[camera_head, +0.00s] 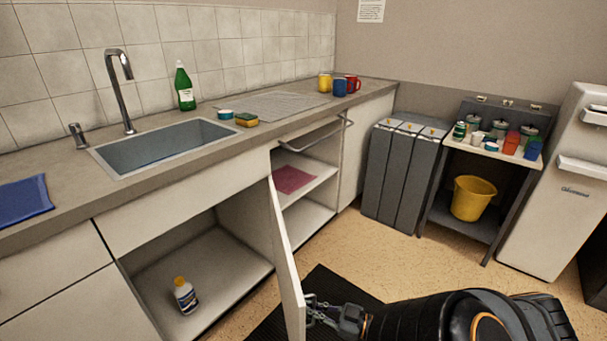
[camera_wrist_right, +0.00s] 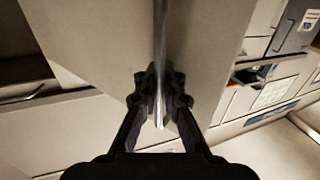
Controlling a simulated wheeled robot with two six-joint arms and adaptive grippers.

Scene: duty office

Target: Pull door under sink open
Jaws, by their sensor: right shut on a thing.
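The white door (camera_head: 286,262) under the sink (camera_head: 165,147) stands swung well out from the cupboard, hinged at the right side of the opening. The cupboard inside (camera_head: 225,262) is visible. My right gripper (camera_head: 312,308) is at the outer side of the door, near its free end. In the right wrist view, its two fingers (camera_wrist_right: 160,103) are closed around a thin, pale upright bar or edge of the door (camera_wrist_right: 159,60); I cannot tell whether it is a handle. My left gripper is not in view.
Open shelves with a pink cloth (camera_head: 292,179) are right of the door. A black mat (camera_head: 335,283) lies on the floor. Grey bins (camera_head: 402,172) and a fridge (camera_head: 560,190) stand farther right.

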